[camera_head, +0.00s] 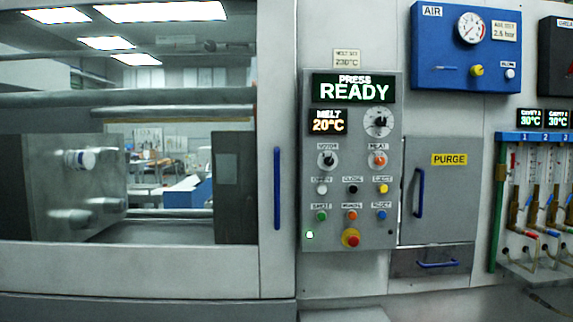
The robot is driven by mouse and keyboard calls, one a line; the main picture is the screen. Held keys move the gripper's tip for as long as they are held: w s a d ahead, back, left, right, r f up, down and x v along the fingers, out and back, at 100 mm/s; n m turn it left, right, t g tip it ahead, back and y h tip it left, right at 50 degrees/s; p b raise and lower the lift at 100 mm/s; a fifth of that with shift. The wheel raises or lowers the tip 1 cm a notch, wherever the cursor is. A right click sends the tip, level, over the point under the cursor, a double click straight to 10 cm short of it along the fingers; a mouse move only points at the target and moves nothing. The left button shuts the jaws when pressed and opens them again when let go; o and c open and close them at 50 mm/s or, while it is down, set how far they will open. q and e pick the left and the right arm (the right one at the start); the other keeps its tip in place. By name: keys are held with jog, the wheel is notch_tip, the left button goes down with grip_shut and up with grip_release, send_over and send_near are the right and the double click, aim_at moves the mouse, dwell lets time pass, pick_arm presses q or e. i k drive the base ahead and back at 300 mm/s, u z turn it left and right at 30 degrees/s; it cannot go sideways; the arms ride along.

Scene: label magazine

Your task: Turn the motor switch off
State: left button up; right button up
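The motor switch (327,160) is a small dark rotary knob on a light round plate, under a small label that seems to read MOTOR. It sits at the left of the grey control panel (310,200), below the MELT display (328,121), which reads 20°C. The knob is too small for me to tell which way it points. The green display (353,89) at the top of the panel reads PRESS READY. Neither of my grippers is in view, and nothing covers the switch.
An orange HEAT knob (378,160) is right of the switch, with a larger dial (378,122) above. Rows of push buttons and a red emergency button (351,238) lie below. A blue door handle (277,188) stands left; the PURGE cover (440,200) is right.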

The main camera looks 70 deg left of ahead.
aim_at(328, 161)
jog(key=u, duration=2.25)
jog(key=k, duration=0.5)
jog(key=u, duration=1.5)
jog(key=i, duration=1.4)
jog(key=z, duration=0.75)
jog(key=i, duration=0.95)
jog(key=z, duration=1)
